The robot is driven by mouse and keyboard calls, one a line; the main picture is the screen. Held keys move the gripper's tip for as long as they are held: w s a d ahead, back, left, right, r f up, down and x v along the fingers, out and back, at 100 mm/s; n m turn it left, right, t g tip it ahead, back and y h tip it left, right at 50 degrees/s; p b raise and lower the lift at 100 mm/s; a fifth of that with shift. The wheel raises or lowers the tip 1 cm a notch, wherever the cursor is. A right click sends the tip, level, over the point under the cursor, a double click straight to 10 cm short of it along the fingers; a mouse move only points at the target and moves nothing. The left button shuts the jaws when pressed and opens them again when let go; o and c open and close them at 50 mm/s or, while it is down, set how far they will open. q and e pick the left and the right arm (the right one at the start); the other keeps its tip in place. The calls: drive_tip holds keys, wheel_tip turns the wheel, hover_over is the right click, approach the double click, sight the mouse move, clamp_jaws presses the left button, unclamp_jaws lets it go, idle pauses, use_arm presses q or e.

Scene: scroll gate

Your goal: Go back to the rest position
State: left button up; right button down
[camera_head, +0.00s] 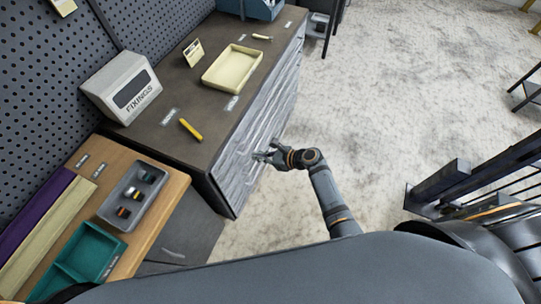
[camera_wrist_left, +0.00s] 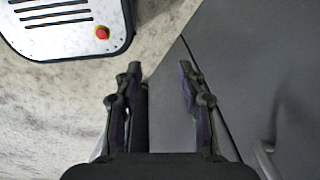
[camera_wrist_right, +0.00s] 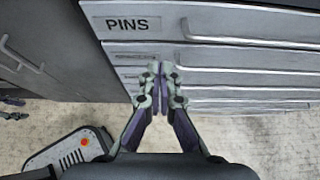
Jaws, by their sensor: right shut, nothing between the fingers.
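My right gripper (camera_head: 265,156) is at the front of the grey drawer cabinet (camera_head: 246,167) in the head view. In the right wrist view the gripper (camera_wrist_right: 160,70) is shut and empty, with its fingertips together in front of drawers, below a label reading PINS (camera_wrist_right: 129,24). Whether it touches a drawer front I cannot tell. My left gripper (camera_wrist_left: 160,72) shows in the left wrist view, open, with nothing between its fingers, above the floor and a grey panel (camera_wrist_left: 225,60). It is not visible in the head view.
On the cabinet top are a yellow tray (camera_head: 231,67), a yellow-handled tool (camera_head: 190,129) and a FIXINGS box (camera_head: 122,88). A wooden bench (camera_head: 165,195) holds a grey tray (camera_head: 110,207) and a teal tray (camera_head: 85,254). A dark rack (camera_head: 470,180) stands right. Floor (camera_head: 400,90) between is clear.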

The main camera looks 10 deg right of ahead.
drive_tip(key=s+d+f+n+g+h+b, duration=0.1)
drive_tip(key=s+d+f+n+h, duration=0.15)
drive_tip(key=s+d+f, duration=0.35)
drive_tip(key=s+d+f+n+g+h, duration=0.1)
drive_tip(key=s+d+f+n+h, duration=0.2)
drive_tip(key=f, duration=0.5)
drive_tip(key=s+d+f+n+g+h+b, duration=0.1)
drive_tip(key=s+d+f+n, duration=0.25)
drive_tip(key=s+f, duration=0.3)
use_arm(q)
drive_tip(key=f, duration=0.1)
drive_tip(key=a+f, duration=0.1)
drive_tip(key=f+b, duration=0.1)
drive_tip(key=shift+w+a, duration=0.2)
drive_tip(key=shift+w, duration=0.1)
use_arm(e)
drive_tip(key=s+d+f+n+g+h, duration=0.1)
drive_tip(key=s+d+f+n, duration=0.2)
drive_tip(key=s, duration=0.5)
drive_tip(key=s+d+f+n+h, duration=0.2)
drive_tip(key=s+d+f+n, duration=0.2)
drive_tip(key=s+f+n, duration=0.2)
drive_tip(key=s+d+f+n+g+h, duration=0.1)
drive_tip(key=s+d+f+n, duration=0.2)
drive_tip(key=s+n, duration=0.4)
drive_tip(key=s+f, duration=0.1)
drive_tip(key=s, duration=0.2)
drive_tip(key=shift+d+f+g, duration=0.3)
drive_tip(key=shift+d, duration=0.1)
